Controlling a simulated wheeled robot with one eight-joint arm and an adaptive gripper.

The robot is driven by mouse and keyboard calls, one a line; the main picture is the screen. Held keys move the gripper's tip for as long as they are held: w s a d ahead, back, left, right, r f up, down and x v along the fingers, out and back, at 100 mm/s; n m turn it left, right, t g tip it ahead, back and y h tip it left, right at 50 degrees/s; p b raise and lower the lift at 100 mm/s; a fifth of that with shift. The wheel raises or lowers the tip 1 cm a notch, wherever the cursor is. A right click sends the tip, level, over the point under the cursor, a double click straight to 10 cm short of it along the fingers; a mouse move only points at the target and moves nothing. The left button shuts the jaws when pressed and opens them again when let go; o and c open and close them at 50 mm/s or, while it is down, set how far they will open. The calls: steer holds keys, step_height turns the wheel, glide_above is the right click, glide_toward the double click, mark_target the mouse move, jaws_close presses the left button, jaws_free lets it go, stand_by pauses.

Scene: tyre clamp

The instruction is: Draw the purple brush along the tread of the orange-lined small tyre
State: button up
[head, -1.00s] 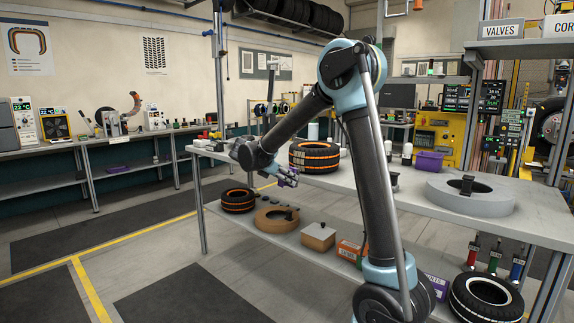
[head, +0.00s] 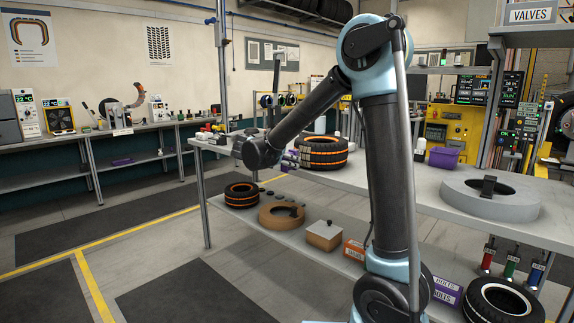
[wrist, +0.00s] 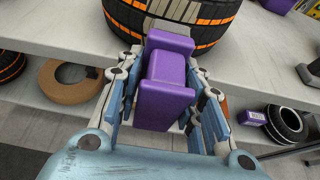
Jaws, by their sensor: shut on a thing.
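My gripper (head: 290,160) is shut on the purple brush (wrist: 168,85), which shows between the fingers (wrist: 165,80) in the wrist view. The brush's grey end (wrist: 172,28) points at an orange-lined tyre (wrist: 215,35) on the tabletop. That end overlaps the tyre's lower edge; I cannot tell whether they touch. In the head view this tyre (head: 325,150) lies flat just right of my gripper. Another orange-lined tyre (head: 241,195) lies on the lower shelf, smaller in the picture; part of it shows at the wrist view's left edge (wrist: 8,68).
A tan ring (head: 281,216), a cardboard box (head: 323,235) and a white-lined tyre (head: 498,300) are on the lower shelf. A grey ring (head: 460,202) and a purple bin (head: 443,157) stand on the tabletop (head: 400,190) to the right.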

steer(key=shift+w+d, duration=1.1)
steer(key=shift+w, duration=0.25)
steer(key=o, duration=0.3)
steer(key=c, duration=0.3)
steer(key=shift+w+d, duration=0.25)
steer(key=shift+w, duration=0.05)
stand_by(0.5)
steer(key=shift+s+d, duration=0.1)
steer(key=shift+d, duration=0.05)
steer(key=shift+s+d, duration=0.3)
steer(key=shift+d, duration=0.05)
